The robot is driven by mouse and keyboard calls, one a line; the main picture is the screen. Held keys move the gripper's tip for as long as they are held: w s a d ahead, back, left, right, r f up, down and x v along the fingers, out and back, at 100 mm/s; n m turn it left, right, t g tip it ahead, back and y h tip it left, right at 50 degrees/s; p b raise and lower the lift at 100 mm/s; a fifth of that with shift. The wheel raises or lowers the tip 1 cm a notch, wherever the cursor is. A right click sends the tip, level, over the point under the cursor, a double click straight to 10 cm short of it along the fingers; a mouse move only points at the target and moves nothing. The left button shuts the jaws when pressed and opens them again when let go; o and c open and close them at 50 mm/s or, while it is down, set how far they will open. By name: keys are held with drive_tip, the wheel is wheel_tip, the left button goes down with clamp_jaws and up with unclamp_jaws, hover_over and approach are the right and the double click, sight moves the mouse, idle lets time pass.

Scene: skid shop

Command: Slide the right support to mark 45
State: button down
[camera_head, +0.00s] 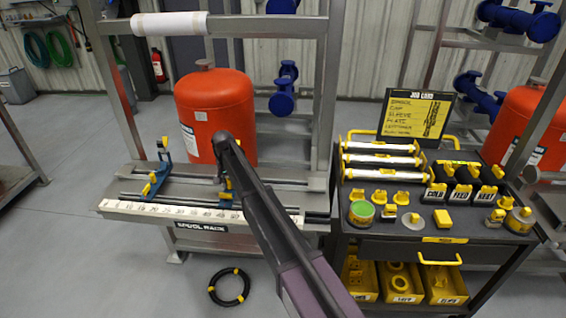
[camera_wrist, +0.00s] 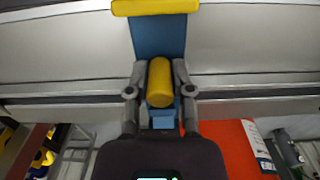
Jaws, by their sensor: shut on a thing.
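The right support is a blue bracket with a yellow pad. It shows in the wrist view (camera_wrist: 158,38), and in the head view a sliver of it (camera_head: 227,184) shows beside my arm. My gripper (camera_wrist: 159,88) is shut on its yellow knob (camera_wrist: 160,80), one finger on each side. The fingertips are hidden in the head view. The left support (camera_head: 153,187), blue with yellow tips, stands apart to the left on the rails. A white number scale (camera_head: 165,211) runs along the rack's front edge. My arm covers its right part, so I cannot read the right support's mark.
A red tank (camera_head: 215,105) stands behind the rails. A grey steel frame post (camera_head: 323,100) rises at the right. A tool cart (camera_head: 400,245) with sleeves, caps and bins stands to the right. A black ring (camera_head: 229,287) lies on the floor in front.

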drive_tip(key=shift+a, duration=0.45)
drive_tip(key=c, duration=0.5)
unclamp_jaws()
drive_tip(key=shift+r+p, duration=3.55)
drive_tip(key=shift+d, duration=0.1)
